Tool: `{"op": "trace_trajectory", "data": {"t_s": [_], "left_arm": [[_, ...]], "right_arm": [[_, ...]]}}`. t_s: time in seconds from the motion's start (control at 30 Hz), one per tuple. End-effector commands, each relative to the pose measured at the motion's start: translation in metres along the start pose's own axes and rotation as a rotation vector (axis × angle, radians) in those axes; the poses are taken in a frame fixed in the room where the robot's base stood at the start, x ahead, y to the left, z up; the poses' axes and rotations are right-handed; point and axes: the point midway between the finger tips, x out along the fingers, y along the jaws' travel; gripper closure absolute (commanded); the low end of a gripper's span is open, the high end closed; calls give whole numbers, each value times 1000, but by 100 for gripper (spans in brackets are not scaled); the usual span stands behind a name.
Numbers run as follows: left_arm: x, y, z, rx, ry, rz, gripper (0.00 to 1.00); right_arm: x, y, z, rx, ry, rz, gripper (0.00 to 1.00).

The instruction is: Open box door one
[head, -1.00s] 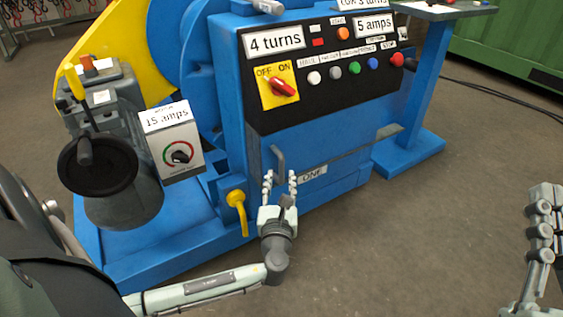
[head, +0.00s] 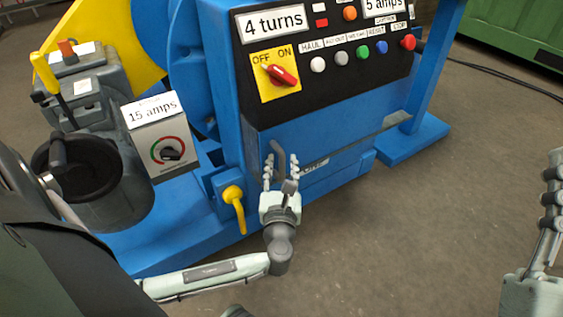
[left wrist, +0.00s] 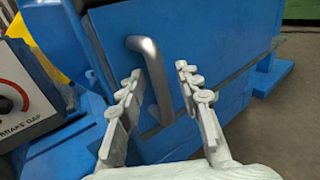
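My left gripper (head: 281,162) is open in front of the handle. In the left wrist view the handle lies between the spread fingers (left wrist: 158,75), nearer the left one. I cannot tell whether a finger touches it. My right gripper (head: 552,180) is at the right edge, away from the machine, its fingers partly cut off.
A yellow lever (head: 234,205) sticks out just left of my left gripper. A grey box marked "15 amps" (head: 158,140) stands farther left. The control panel has a red switch (head: 282,75) and several buttons. The floor (head: 400,240) at the right is clear.

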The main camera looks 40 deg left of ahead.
Motion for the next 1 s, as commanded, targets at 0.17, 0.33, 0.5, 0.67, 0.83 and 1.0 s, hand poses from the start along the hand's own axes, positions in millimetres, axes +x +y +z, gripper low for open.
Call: {"op": "trace_trajectory", "data": {"t_s": [0.17, 0.33, 0.5, 0.67, 0.83, 1.0], "left_arm": [[0, 0, 0, 0, 0, 0, 67], [0, 0, 0, 0, 0, 0, 88], [0, 0, 0, 0, 0, 0, 100], [0, 0, 0, 0, 0, 0, 100], [1, 0, 0, 0, 0, 1, 100], [8, -2, 1, -1, -2, 2, 100]], "right_arm": [[0, 0, -1, 0, 1, 0, 100], [0, 0, -1, 0, 1, 0, 100], [0, 0, -1, 1, 1, 0, 100], [0, -1, -1, 2, 1, -1, 100], [0, -1, -1, 2, 0, -2, 100], [1, -2, -1, 4, -2, -2, 100]]}}
